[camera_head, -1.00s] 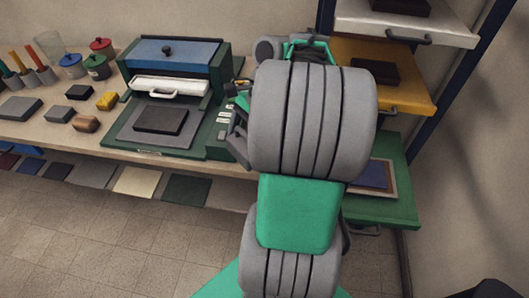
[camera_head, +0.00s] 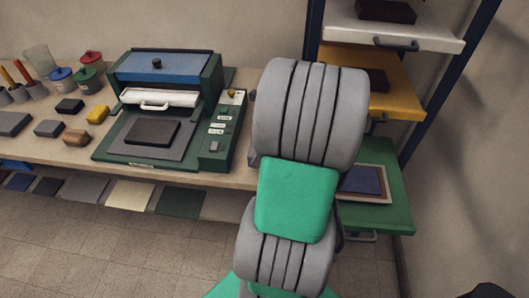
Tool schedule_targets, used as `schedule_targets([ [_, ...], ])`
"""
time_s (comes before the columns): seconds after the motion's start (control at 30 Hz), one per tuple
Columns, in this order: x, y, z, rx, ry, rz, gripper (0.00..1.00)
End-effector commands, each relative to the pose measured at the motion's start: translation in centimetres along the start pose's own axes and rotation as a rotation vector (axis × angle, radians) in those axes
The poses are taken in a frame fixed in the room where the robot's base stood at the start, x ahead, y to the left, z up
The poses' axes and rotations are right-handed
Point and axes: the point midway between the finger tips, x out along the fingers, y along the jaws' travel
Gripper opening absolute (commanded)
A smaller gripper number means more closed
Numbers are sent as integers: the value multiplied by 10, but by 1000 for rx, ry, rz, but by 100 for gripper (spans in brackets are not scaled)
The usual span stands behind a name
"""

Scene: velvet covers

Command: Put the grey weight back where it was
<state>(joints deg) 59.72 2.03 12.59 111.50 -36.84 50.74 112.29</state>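Several blocks lie on the left of the bench: a flat grey block (camera_head: 12,123), a smaller grey block (camera_head: 48,128), a black block (camera_head: 69,106), a yellow piece (camera_head: 97,115) and a brown block (camera_head: 76,138). A dark slab (camera_head: 152,132) lies on the bed of the green press (camera_head: 190,152). I cannot tell which of these, if any, is the grey weight. My gripper is not in view; my grey and green arm hides the area behind it, so I cannot see whether it holds anything.
A rack on the right has a white shelf (camera_head: 350,33), an orange shelf (camera_head: 405,101) and a green shelf (camera_head: 390,213), with dark blocks on the upper two and a framed blue panel (camera_head: 362,181) on the lowest. Lidded pots (camera_head: 88,78) stand at the back left.

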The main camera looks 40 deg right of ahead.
Motion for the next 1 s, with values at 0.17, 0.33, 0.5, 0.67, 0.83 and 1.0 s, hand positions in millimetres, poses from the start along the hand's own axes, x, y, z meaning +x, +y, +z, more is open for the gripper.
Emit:
schedule_targets([
  [0.17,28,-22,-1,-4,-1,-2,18],
  [0.33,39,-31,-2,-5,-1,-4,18],
  [0.5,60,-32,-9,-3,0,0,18],
  [0.67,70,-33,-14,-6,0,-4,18],
  [0.83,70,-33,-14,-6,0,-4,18],
  [1.0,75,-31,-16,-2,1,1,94],
])
